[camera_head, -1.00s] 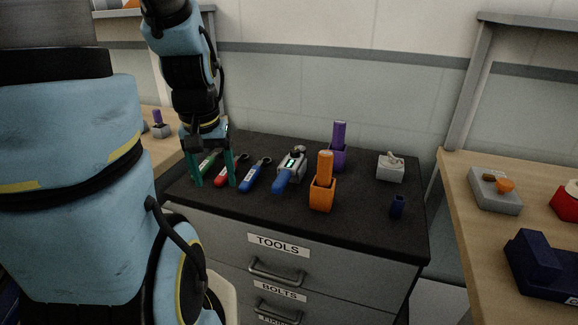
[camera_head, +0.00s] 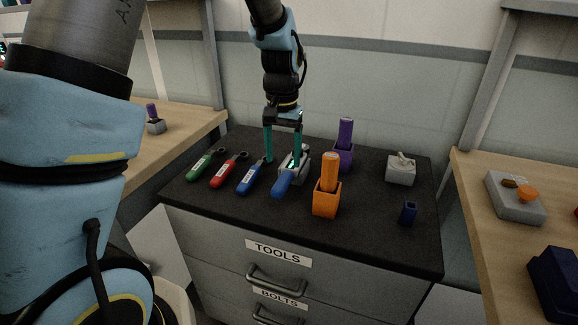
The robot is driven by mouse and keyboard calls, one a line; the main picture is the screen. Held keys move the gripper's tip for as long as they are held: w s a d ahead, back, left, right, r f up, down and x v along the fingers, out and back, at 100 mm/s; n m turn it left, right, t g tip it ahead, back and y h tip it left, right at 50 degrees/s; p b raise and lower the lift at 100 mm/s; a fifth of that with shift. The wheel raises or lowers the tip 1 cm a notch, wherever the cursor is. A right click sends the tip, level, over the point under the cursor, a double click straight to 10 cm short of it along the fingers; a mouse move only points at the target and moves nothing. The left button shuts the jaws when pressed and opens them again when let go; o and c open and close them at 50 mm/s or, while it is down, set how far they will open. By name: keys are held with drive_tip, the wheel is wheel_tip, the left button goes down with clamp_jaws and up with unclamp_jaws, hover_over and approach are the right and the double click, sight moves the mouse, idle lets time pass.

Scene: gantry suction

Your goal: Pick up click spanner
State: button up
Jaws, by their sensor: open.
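Several hand tools lie side by side on the black top of the drawer cabinet. The one with a blue handle (camera_head: 283,184), a thick grey body and a small lit display looks like the click spanner. It lies to the right of a green spanner (camera_head: 201,165), a red spanner (camera_head: 224,174) and a blue spanner (camera_head: 248,180). My gripper (camera_head: 283,162) points down with its teal fingers apart and empty. Its left finger is near the blue spanner's head, and its right finger overlaps the click spanner's grey body in the picture. I cannot tell whether it touches.
An orange holder (camera_head: 326,205) and a purple holder (camera_head: 343,159) stand close to the right of the click spanner. A grey block (camera_head: 400,174) and a small dark blue cup (camera_head: 408,214) are farther right. Wooden benches flank the cabinet (camera_head: 430,254). The front right top is clear.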

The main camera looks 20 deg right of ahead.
sight(286, 174)
drive_tip(key=shift+s+d+f+p, duration=0.1)
drive_tip(key=shift+f+p, duration=0.2)
drive_tip(key=shift+f, duration=0.85)
drive_tip(key=shift+w+d+f+p, duration=0.15)
drive_tip(key=shift+f+p, duration=0.2)
drive_tip(key=shift+f, duration=0.85)
drive_tip(key=shift+s+d+f+p, duration=0.15)
drive_tip(key=shift+f+p, duration=0.15)
drive_tip(key=shift+f, duration=0.85)
clamp_jaws()
drive_tip(key=shift+r, duration=0.1)
